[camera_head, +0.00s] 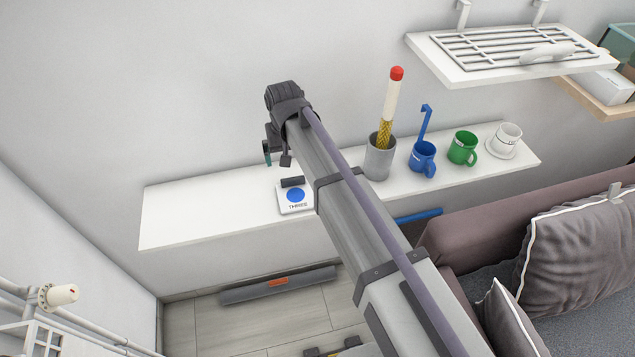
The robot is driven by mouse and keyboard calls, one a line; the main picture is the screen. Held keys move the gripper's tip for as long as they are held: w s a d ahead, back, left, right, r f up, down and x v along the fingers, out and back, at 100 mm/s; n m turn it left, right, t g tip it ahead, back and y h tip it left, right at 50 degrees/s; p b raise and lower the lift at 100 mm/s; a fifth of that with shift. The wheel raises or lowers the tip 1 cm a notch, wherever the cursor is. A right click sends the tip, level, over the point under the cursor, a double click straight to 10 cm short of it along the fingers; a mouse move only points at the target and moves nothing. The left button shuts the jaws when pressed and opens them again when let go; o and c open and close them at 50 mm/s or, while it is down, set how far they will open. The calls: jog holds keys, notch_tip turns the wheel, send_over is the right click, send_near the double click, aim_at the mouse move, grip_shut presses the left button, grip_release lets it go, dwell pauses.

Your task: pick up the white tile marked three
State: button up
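The white tile (284,208) lies on the long white shelf (190,212) along the wall, left of the middle. It carries a blue disc, the word THREE and a dark bar-like piece along its back edge. My arm reaches up from the lower right and hides whatever is right of the tile. My gripper (277,158) is above and behind the tile in the picture, apart from it. Its fingers are small, dark and partly hidden, so I cannot tell whether they are open.
On the shelf right of my arm stand a grey cup (379,160) holding a red-tipped stick, a blue mug (422,160) with a blue hooked piece, a green mug (462,148) and a white cup (507,137). A rack shelf (440,68) hangs above. The shelf's left end is clear.

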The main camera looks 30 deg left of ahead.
aim_at(293, 179)
notch_tip(293, 179, down, 6)
jog(key=b, duration=0.5)
jog(key=shift+r, duration=0.15)
jog(key=f+b, duration=0.5)
jog(key=shift+w+f, duration=0.2)
jog(key=shift+d+r, duration=0.1)
jog(key=shift+r, duration=0.15)
jog(key=c, duration=0.9)
